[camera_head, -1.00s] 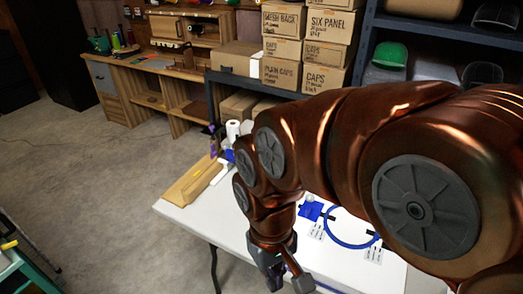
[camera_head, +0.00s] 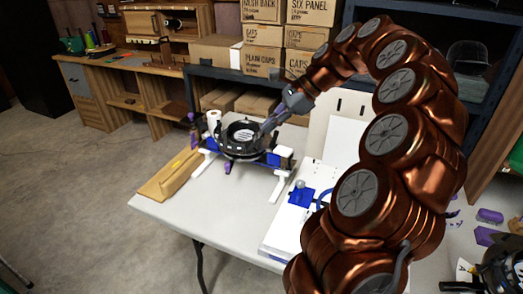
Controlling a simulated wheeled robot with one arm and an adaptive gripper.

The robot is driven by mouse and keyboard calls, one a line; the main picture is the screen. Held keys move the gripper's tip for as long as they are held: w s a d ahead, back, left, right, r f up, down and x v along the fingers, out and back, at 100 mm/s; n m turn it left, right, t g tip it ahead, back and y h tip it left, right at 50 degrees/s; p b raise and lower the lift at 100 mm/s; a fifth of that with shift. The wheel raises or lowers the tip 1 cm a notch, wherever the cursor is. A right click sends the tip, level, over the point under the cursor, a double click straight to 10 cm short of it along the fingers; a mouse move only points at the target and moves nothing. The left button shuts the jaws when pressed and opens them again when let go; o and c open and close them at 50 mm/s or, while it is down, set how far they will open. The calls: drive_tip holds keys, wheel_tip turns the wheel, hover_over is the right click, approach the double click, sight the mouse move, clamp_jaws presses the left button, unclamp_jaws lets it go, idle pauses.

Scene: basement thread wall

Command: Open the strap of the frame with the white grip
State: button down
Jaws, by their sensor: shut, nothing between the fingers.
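A black round frame (camera_head: 236,152) with a pale inside sits on a stand with white feet on the table. A purple piece (camera_head: 228,168) hangs at its front. My gripper (camera_head: 266,129) is shut, reaching down from the right to the frame's right rear rim; I cannot tell if it touches. A second black round frame (camera_head: 500,279) is cut off at the lower right, with a small white piece (camera_head: 463,269) beside it. I cannot tell which frame has the white grip, and no strap is clear at this size.
A white board with blue clamp parts (camera_head: 300,197) lies on the table's front right, partly behind my arm. A wooden block (camera_head: 172,178) lies at the left edge. A white roll (camera_head: 214,121) and a purple bottle (camera_head: 192,130) stand behind. Boxes (camera_head: 262,62) fill the shelf.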

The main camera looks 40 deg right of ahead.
drive_tip(key=d+f+m+t+b, duration=0.1)
drive_tip(key=d+f+m+t, duration=0.3)
drive_tip(key=d, duration=0.6)
drive_tip(key=w+a+f+m+g, duration=0.1)
drive_tip(key=w+a+f+g, duration=0.1)
drive_tip(key=w+a+f, duration=0.4)
drive_tip(key=shift+w+a, duration=0.55)
drive_tip(key=shift+a, duration=0.4)
drive_tip(key=shift+a, duration=0.1)
